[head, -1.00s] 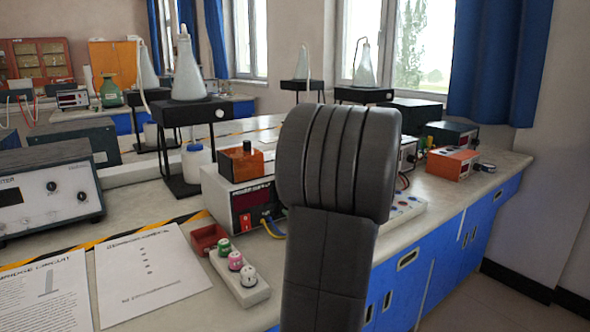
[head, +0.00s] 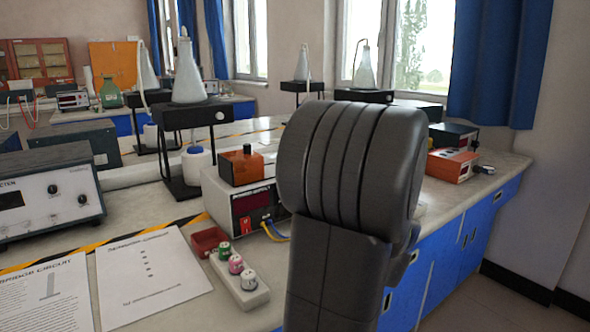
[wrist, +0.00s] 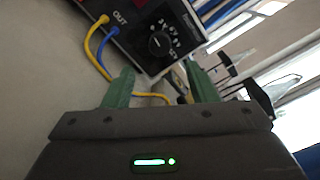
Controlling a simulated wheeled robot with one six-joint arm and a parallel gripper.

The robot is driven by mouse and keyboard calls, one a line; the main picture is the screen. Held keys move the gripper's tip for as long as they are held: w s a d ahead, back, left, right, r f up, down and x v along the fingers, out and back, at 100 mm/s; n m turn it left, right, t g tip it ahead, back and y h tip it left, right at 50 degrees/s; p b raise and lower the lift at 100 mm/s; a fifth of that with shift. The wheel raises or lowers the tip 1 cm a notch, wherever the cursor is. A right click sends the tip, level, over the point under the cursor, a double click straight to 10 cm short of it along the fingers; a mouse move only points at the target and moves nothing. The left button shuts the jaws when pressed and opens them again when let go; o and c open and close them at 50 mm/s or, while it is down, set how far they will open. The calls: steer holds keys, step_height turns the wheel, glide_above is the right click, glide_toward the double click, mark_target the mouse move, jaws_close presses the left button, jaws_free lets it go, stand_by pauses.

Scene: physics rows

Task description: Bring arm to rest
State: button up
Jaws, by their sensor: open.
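My gripper (wrist: 160,88) shows in the wrist view as two green fingers standing well apart, with nothing between them that I can see held. A yellow cable and part of the bench show beyond the fingertips. In the head view my dark grey arm fills the centre right and hides the gripper. In the wrist view a power supply (wrist: 150,35) with a dial and yellow and blue leads lies just beyond the fingers. The same power supply (head: 222,205) stands left of my arm in the head view.
A white block with three coloured knobs (head: 240,278) and a small red tray (head: 208,241) lie left of my arm. Paper sheets (head: 150,275) and a meter (head: 45,195) are further left. Flasks on stands (head: 188,75) stand behind. The floor (head: 500,310) at the right is clear.

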steer(key=v, duration=0.5)
steer(key=shift+s, duration=0.15)
steer(key=x, duration=1.3)
steer(key=shift+w+a+r, duration=0.15)
steer(key=shift+w+r, duration=0.05)
steer(key=shift+w, duration=0.1)
steer(key=shift+s+r+m+p, duration=0.1)
steer(key=shift+m+p, duration=0.5)
steer(key=shift+p, duration=0.25)
steer(key=m+p, duration=0.6)
steer(key=p, duration=0.5)
steer(key=shift+m+p, duration=0.3)
steer(key=shift+m, duration=0.1)
steer(key=v, duration=1)
steer(key=shift+s+f+b, duration=0.25)
steer(key=shift+f+b, duration=0.05)
